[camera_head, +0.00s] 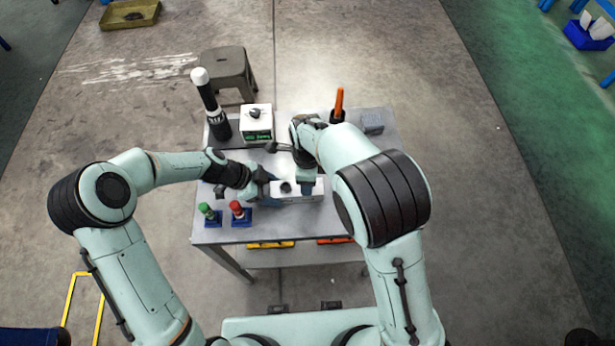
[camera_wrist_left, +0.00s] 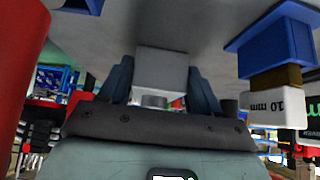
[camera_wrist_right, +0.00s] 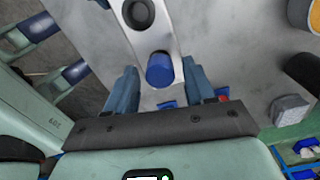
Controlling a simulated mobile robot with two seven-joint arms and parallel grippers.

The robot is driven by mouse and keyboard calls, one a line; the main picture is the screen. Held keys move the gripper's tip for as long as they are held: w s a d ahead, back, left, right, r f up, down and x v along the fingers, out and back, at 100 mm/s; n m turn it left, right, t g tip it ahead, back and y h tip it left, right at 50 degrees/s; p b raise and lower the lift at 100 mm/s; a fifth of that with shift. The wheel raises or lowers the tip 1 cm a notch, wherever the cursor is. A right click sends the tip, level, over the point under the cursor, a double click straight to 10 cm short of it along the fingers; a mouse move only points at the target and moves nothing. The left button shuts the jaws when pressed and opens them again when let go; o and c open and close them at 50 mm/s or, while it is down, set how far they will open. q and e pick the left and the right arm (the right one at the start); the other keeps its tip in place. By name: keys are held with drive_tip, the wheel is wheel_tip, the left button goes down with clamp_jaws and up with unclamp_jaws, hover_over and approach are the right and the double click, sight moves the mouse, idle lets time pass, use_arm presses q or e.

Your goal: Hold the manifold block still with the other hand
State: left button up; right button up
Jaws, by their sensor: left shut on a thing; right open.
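The light grey manifold block (camera_head: 285,197) lies on the grey table, with a dark round port on top. My left gripper (camera_head: 268,189) comes from the left and is shut on the block's left end; in the left wrist view the block (camera_wrist_left: 160,72) sits between its fingers. My right gripper (camera_head: 307,186) is above the block's right part. In the right wrist view its open fingers (camera_wrist_right: 160,88) stand either side of a blue cylinder (camera_wrist_right: 160,69) on the block (camera_wrist_right: 152,40). I cannot tell whether they touch it. The right arm partly hides the block's right side.
A green-topped plug (camera_head: 207,212) and a red-topped plug (camera_head: 238,210) stand in blue bases front left. A white box with a green display (camera_head: 257,124), a tall black tool (camera_head: 211,103), an orange handle (camera_head: 339,102) and a grey box (camera_head: 372,122) line the back.

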drive_tip(key=n, duration=0.3)
drive_tip(key=shift+n, duration=0.4)
drive_tip(key=n, duration=0.7)
drive_tip(key=shift+n, duration=0.3)
drive_tip(key=n, duration=1.4)
drive_tip(key=shift+n, duration=0.3)
drive_tip(key=shift+c, duration=0.3)
clamp_jaws()
drive_tip(key=m, duration=0.5)
